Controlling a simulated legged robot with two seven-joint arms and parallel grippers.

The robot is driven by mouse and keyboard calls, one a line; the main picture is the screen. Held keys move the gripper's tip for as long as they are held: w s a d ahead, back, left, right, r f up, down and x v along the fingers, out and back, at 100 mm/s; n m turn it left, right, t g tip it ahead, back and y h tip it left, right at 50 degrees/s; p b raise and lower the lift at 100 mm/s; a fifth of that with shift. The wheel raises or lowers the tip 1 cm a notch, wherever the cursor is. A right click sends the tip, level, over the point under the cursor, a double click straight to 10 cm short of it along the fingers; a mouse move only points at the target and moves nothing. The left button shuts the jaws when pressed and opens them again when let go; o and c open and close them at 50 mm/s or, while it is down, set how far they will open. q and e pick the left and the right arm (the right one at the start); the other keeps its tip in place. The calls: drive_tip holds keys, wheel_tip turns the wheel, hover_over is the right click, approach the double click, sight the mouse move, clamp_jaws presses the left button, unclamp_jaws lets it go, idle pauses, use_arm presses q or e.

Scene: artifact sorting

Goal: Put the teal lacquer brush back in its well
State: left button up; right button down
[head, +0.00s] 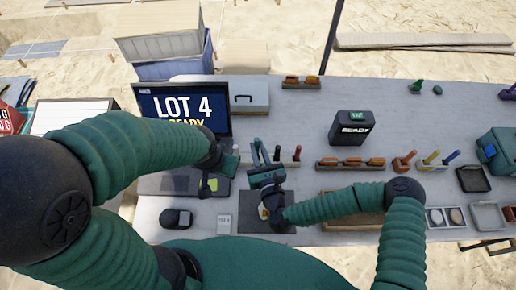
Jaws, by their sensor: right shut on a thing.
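My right gripper (261,158) reaches in from the right and points away from me over the brush rack (287,162). It is shut on a slim thing, most likely the teal lacquer brush, which is too small and too covered by the fingers to see clearly. Red-tipped brushes (297,153) stand upright in the rack just right of the gripper. The well for the teal brush cannot be made out behind the gripper. My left gripper (224,165) is left of the right one, near the laptop's front right corner; its jaws are too unclear to judge.
The laptop screen (182,108) reads LOT 4. A dark mat (250,222) lies under my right wrist.

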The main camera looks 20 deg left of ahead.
idle(1.0)
drive_tip(key=shift+f+b, duration=2.3)
drive_tip(key=shift+b, duration=0.1)
drive_tip(key=c, duration=1.3)
unclamp_jaws()
